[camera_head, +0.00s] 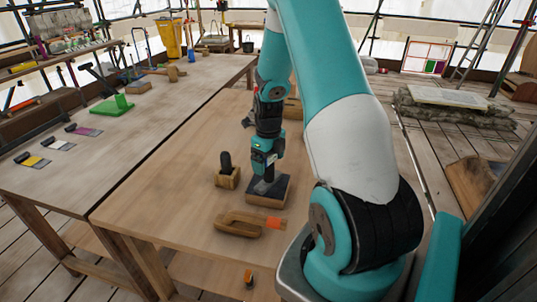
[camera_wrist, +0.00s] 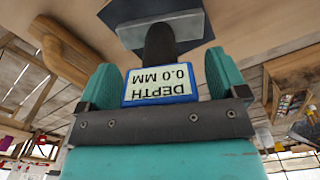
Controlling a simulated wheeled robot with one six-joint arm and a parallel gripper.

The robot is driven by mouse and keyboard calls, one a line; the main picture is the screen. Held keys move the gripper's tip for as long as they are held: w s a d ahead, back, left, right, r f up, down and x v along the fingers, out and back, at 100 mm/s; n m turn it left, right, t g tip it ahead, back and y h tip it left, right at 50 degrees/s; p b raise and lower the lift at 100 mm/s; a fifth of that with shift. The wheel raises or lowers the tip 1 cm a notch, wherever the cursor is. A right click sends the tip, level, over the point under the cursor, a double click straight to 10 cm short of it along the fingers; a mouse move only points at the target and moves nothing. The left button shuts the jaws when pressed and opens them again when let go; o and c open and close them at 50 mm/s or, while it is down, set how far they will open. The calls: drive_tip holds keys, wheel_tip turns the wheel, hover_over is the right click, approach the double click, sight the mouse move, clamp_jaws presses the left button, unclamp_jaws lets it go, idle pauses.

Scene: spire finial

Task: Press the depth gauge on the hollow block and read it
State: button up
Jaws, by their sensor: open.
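A depth gauge (camera_wrist: 160,88) with a blue frame stands between my fingers in the wrist view. Its display shows upside down and reads "DEPTH 0.0 MM". A black shaft (camera_wrist: 159,43) runs from it towards a grey plate (camera_wrist: 187,26). My gripper (camera_head: 265,180) is open, its teal fingers at either side of the gauge. In the head view it points down over a dark-topped wooden base (camera_head: 277,193) on the table. A small wooden block (camera_head: 228,182) with a black upright piece (camera_head: 226,162) stands to its left. I cannot tell which piece is the hollow block.
A wooden clamp-shaped piece (camera_head: 238,221) with an orange end lies in front on the table (camera_head: 165,210). My arm hides much of the table's right side. The table's front left is clear.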

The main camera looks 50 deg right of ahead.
wheel_tip(320, 180, up, 18)
drive_tip(key=b, duration=0.1)
drive_tip(key=shift+f+b, duration=0.25)
drive_tip(key=shift+b, duration=0.05)
drive_tip(key=shift+a, duration=0.1)
drive_tip(key=s+a+r+n+y, duration=0.1)
drive_tip(key=s+a+n, duration=0.1)
drive_tip(key=a+n, duration=0.8)
drive_tip(key=s+a+r+n+y, duration=0.1)
drive_tip(key=s+a+n, duration=0.1)
drive_tip(key=a+n, duration=0.8)
drive_tip(key=s+a+r+n+t, duration=0.1)
drive_tip(key=s+a+n, duration=0.1)
drive_tip(key=a+n, duration=0.9)
drive_tip(key=shift+s+y, duration=0.25)
drive_tip(key=shift+y, duration=0.15)
drive_tip(key=s+a+n, duration=0.2)
drive_tip(key=s+n, duration=0.1)
drive_tip(key=n, duration=0.1)
drive_tip(key=s+a+n+y, duration=0.1)
drive_tip(key=s+a+n, duration=0.1)
drive_tip(key=s+n, duration=0.1)
drive_tip(key=s+a+n+g, duration=0.1)
drive_tip(key=s+a+n, duration=0.1)
drive_tip(key=n, duration=0.3)
drive_tip(key=shift+s+a+f, duration=0.1)
drive_tip(key=shift+s+a, duration=0.3)
drive_tip(key=shift+a, duration=0.2)
drive_tip(key=shift+c, duration=0.2)
